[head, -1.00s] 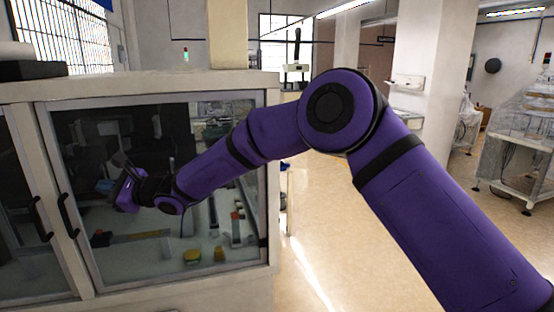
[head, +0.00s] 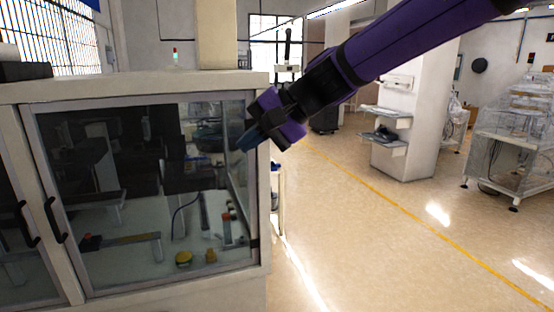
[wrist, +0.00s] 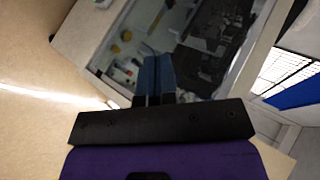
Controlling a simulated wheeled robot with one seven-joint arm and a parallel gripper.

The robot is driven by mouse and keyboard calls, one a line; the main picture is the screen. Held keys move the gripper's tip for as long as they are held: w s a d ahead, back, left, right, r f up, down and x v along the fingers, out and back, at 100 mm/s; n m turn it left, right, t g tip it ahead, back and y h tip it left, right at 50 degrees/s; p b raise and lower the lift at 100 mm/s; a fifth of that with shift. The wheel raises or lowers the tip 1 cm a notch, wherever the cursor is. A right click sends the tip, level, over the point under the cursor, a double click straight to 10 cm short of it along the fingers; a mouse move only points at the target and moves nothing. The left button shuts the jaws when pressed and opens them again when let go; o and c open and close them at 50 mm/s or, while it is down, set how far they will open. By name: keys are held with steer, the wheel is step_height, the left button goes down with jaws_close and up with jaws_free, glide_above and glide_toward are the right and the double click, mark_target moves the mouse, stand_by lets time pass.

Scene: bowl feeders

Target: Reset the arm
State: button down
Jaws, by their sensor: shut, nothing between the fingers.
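My gripper (head: 250,139) shows in the head view in front of the right edge of the glass-doored cabinet (head: 263,200). Its fingers point left and down. In the wrist view my gripper (wrist: 153,62) has its two dark blue fingers side by side, shut and empty. My purple arm comes in from the upper right of the head view. The cabinet's glass door also shows beyond the fingers in the wrist view.
Black door handles (head: 55,220) stick out at the cabinet's left. Behind the glass are a yellow round part (head: 183,259) and other machine parts. A pillar with shelves (head: 385,142) and a wire-sided cart (head: 515,130) stand at the right. The floor (head: 370,240) between is clear.

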steer(key=s+d+f+t+h, duration=0.1)
steer(key=s+d+h, duration=0.2)
steer(key=s+d, duration=0.3)
steer(key=s+d+f+t+h, duration=0.1)
steer(key=s+d+h, duration=0.3)
steer(key=d, duration=1.3)
steer(key=s+d+f+t+h, duration=0.2)
steer(key=s+d+h, duration=0.1)
steer(key=s+d, duration=0.6)
steer(key=d, duration=0.3)
steer(key=shift+s+d+f+n, duration=0.15)
steer(key=shift+s+f+n, duration=0.15)
steer(key=shift+s+f, duration=0.1)
